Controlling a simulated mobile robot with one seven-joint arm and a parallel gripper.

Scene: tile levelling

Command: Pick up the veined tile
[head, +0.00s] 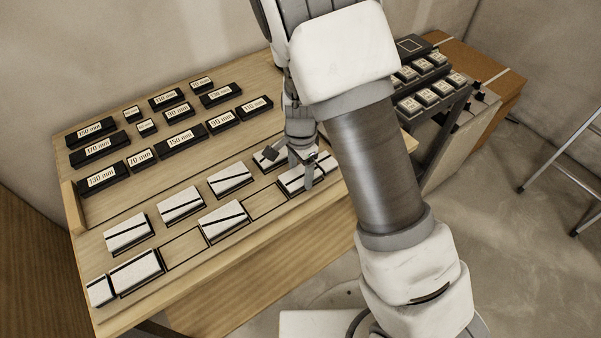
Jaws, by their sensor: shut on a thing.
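Other veined tiles (230,178) and (223,220) lie to the left, apart from the gripper.
Black blocks with millimetre labels (181,141) stand on the back of the wooden bench (150,193). Two outlined spaces in the front row (184,248) are bare. A dark rack of labelled blocks (427,97) stands at the right, partly behind my arm. A metal-legged stand (560,150) is at far right.

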